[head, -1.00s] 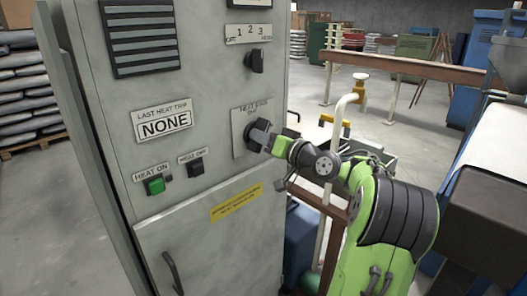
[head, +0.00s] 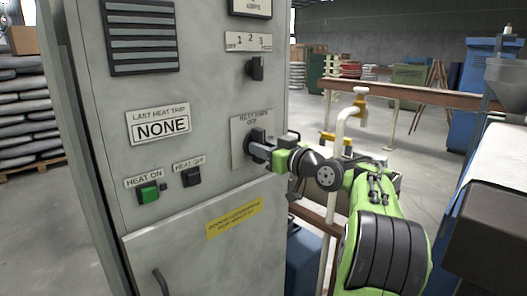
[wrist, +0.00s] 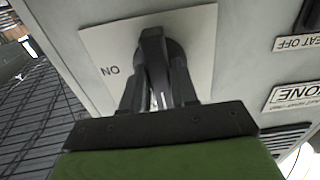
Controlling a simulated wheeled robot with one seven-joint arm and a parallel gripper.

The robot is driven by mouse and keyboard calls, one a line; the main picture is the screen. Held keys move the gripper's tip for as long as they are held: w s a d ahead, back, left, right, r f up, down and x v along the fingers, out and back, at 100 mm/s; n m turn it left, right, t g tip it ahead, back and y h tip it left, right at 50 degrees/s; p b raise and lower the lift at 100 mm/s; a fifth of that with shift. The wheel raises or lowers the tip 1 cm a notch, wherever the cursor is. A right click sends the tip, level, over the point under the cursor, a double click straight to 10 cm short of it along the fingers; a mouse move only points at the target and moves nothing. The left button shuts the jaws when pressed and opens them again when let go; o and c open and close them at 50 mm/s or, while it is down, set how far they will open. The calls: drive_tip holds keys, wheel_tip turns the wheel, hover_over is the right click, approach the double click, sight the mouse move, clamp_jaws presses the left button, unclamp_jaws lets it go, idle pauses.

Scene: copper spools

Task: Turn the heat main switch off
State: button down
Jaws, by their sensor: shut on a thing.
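The heat main switch (head: 257,136) is a black rotary handle on a pale plate (head: 241,150) at the right of the grey cabinet front. The plate's lettering is only partly readable in the head view. In the wrist view the switch handle (wrist: 153,48) stands up from its plate, with "NO" lettering on the left in that view. My gripper (head: 266,152) is at the switch, coming from the right. In the wrist view its two dark fingers (wrist: 155,88) sit on either side of the handle and are shut on it.
The cabinet also carries a green HEAT ON button (head: 148,193), a black HEAT OFF button (head: 191,177), a "NONE" trip sign (head: 159,128) and a 1-2-3 selector knob (head: 256,68). A white pipe with a yellow tap (head: 360,105) stands behind my arm.

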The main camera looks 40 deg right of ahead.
drive_tip(key=shift+f, duration=0.1)
drive_tip(key=c, duration=1)
unclamp_jaws()
drive_tip(key=shift+o, duration=0.2)
drive_tip(key=s, duration=1.5)
drive_tip(key=shift+s+d, duration=0.2)
drive_tip(key=shift+s, duration=0.2)
